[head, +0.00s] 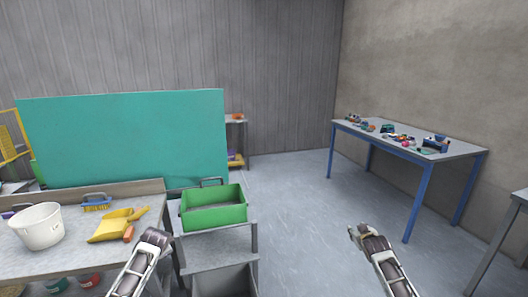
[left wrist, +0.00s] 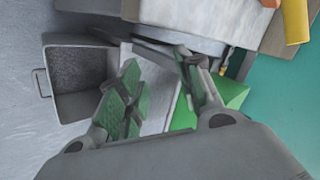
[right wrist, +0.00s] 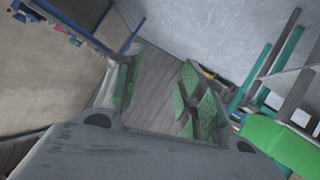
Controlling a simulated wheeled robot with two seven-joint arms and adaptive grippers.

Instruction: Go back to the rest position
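My left gripper (head: 155,238) is low in the head view, in front of the right end of the workbench (head: 75,262) and left of the green bin (head: 214,212). In the left wrist view its two green-padded fingers (left wrist: 160,88) stand apart with nothing between them. My right gripper (head: 362,236) is over open floor in the head view, between the green bin and the blue-legged table (head: 462,150). In the right wrist view its fingers (right wrist: 158,90) are apart and empty.
A white bucket (head: 38,228), a yellow dustpan (head: 112,226) and a blue brush (head: 97,203) are on the workbench. The bin sits on a grey stand (head: 222,250). A teal panel (head: 125,140) stands behind. The floor (head: 295,200) in the middle is clear.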

